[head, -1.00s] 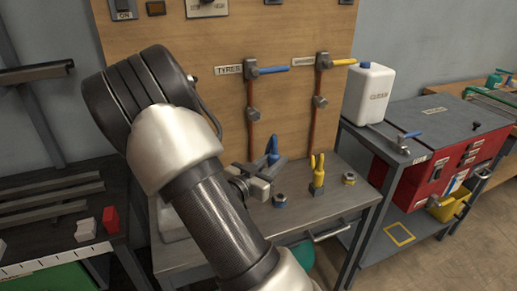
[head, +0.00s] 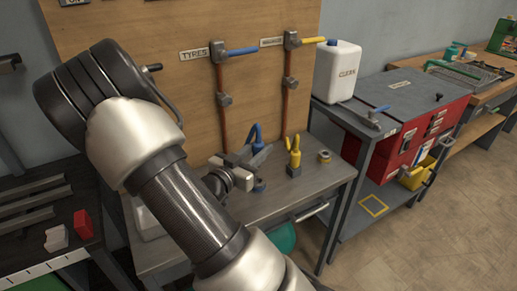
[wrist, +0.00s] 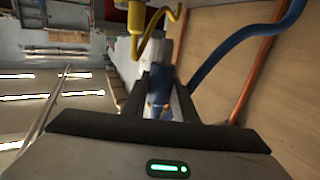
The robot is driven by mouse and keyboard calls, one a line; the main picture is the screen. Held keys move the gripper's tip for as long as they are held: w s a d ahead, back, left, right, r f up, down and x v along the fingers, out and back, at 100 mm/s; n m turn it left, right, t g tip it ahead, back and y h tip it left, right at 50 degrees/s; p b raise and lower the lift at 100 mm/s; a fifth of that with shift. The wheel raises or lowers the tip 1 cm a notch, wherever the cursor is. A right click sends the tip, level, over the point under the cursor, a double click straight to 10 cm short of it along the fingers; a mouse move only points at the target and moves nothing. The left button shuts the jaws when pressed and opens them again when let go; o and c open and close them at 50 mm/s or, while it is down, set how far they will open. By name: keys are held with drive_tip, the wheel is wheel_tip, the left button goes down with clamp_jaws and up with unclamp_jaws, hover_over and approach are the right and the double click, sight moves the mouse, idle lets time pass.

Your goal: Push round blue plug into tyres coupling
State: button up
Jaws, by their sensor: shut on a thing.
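My gripper (head: 254,158) is shut on the round blue plug (head: 257,138), whose blue upper part rises above the fingers in the head view. In the wrist view my gripper (wrist: 160,98) has the plug (wrist: 158,85) between its two dark fingers. A blue hose (wrist: 245,45) curves beside it. A coupling with a blue ring (head: 259,186), matching the TYRES pipe's blue lever, stands on the bench just below my gripper and is partly hidden by it. The plug appears above it and apart; exact alignment cannot be told.
A yellow plug (head: 294,158) stands upright close to the right of my gripper. A second coupling (head: 324,156) sits farther right on the bench (head: 285,195). The TYRES pipe (head: 222,75) and another pipe run down the wooden panel behind. A white canister (head: 337,72) stands at right.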

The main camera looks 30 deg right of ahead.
drive_tip(key=shift+f+b, duration=1.65)
drive_tip(key=shift+f, duration=0.7)
drive_tip(key=shift+f+b, duration=0.8)
drive_tip(key=shift+f, duration=0.3)
drive_tip(key=shift+r, duration=0.25)
drive_tip(key=shift+r+p, duration=0.6)
drive_tip(key=shift+p, duration=0.15)
drive_tip(key=shift+f+b, duration=0.6)
drive_tip(key=shift+f, duration=0.2)
idle(0.8)
drive_tip(key=o, duration=1.1)
drive_tip(key=shift+o, duration=0.2)
drive_tip(key=p+v, duration=0.2)
drive_tip(key=v, duration=1.5)
drive_tip(key=shift+a, duration=0.2)
